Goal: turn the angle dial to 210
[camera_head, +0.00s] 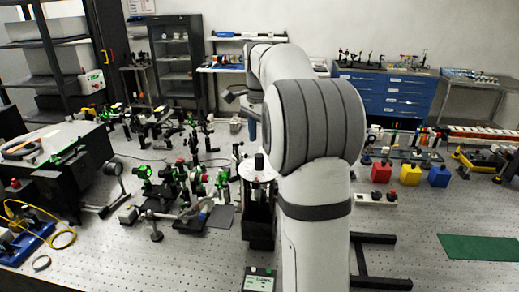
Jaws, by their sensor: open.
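The angle dial appears to be the pale round plate (248,171) with a black upright knob (259,161) on top of a dark stand, just left of my arm in the middle of the bench. Its scale and any pointer are too small to read. A small box with a lit display (260,281) sits in front of it, its figures unreadable. My gripper (243,108) shows only in part as dark pieces left of my arm, above and behind the dial in the picture. It is open and apart from the knob. My arm hides the rest of it.
Green-lit optics (168,174) crowd the bench left of the dial. A black instrument (75,185) stands further left. Red, yellow and blue blocks (410,174) stand right of my arm. A green mat (480,247) lies at the right, with bare bench (420,220) near it.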

